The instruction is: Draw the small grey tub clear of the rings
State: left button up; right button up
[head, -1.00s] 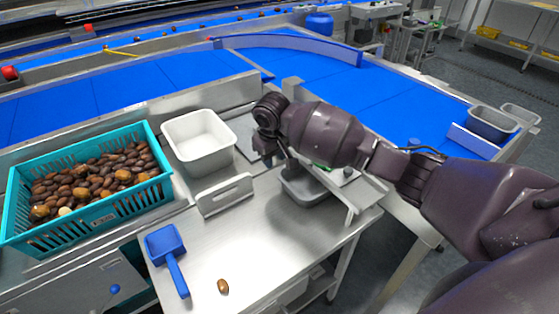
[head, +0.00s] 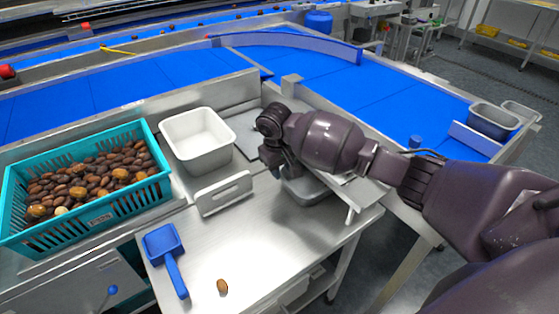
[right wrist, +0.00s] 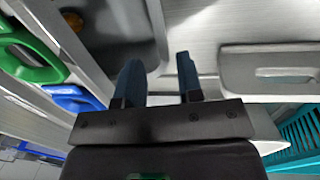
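The small grey tub (head: 308,194) stands at the right end of the steel bench, partly hidden under my right forearm and gripper. In the right wrist view the grey tub (right wrist: 125,45) is at the upper left, with a small brown-orange item inside. My right gripper (right wrist: 160,75) is open, its two dark fingers apart at the tub's near rim. I cannot tell whether they touch it. Green rings (right wrist: 32,55) and a blue ring (right wrist: 72,98) lie beside the tub in the wrist view; my arm hides them in the head view. My left gripper is not in view.
A white tub (head: 198,142), a steel plate with a slot (head: 222,194) and a teal crate of dates (head: 90,222) are to the left.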

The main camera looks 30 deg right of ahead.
aim_at(285, 189)
jog(key=f, duration=0.2)
jog(key=f+b, duration=0.1)
jog(key=f, duration=0.1)
jog(key=d+f, duration=0.1)
jog(key=f, duration=0.2)
jog(key=shift+w+b, duration=0.1)
jog(key=shift+b, duration=0.2)
grip_shut()
